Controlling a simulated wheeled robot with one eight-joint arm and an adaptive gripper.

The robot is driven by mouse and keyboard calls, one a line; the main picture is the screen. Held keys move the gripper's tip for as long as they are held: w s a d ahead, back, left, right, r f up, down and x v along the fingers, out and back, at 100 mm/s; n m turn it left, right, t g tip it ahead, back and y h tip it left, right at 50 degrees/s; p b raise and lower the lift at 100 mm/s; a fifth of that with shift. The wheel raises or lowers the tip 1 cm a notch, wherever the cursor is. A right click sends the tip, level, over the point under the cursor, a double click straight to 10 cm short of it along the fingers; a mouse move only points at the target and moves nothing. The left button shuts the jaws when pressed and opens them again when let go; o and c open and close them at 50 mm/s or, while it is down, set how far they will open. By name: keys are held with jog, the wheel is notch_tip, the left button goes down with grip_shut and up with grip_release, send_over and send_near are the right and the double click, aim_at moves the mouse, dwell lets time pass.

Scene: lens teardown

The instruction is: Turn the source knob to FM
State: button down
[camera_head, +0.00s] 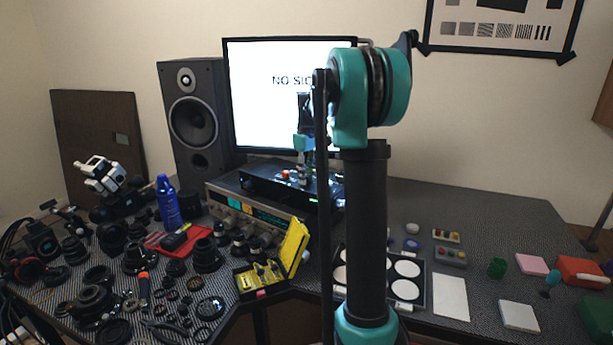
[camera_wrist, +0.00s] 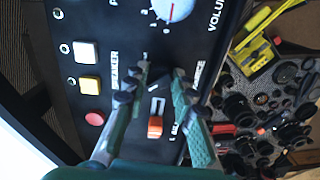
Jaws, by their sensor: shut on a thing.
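A black control panel (camera_wrist: 100,20) fills much of the wrist view; in the head view it is the dark box (camera_head: 255,184) below the monitor. The knob's pointer and the FM mark cannot be made out. In the head view my gripper (camera_head: 304,178) is at the box's top, small and partly behind my arm.
The wrist view shows a volume knob (camera_wrist: 172,8), an orange slide switch (camera_wrist: 155,126), a white button (camera_wrist: 85,52), a yellow button (camera_wrist: 89,85) and a red button (camera_wrist: 95,119) nearby. A monitor (camera_head: 260,75) stands behind; a yellow case (camera_head: 292,247) lies in front.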

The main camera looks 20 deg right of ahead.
jog(key=c, duration=1.3)
grip_release()
jog(key=shift+o, duration=0.2)
jog(key=shift+r, duration=0.1)
notch_tip(320, 180, up, 12)
jog(key=shift+s, duration=0.1)
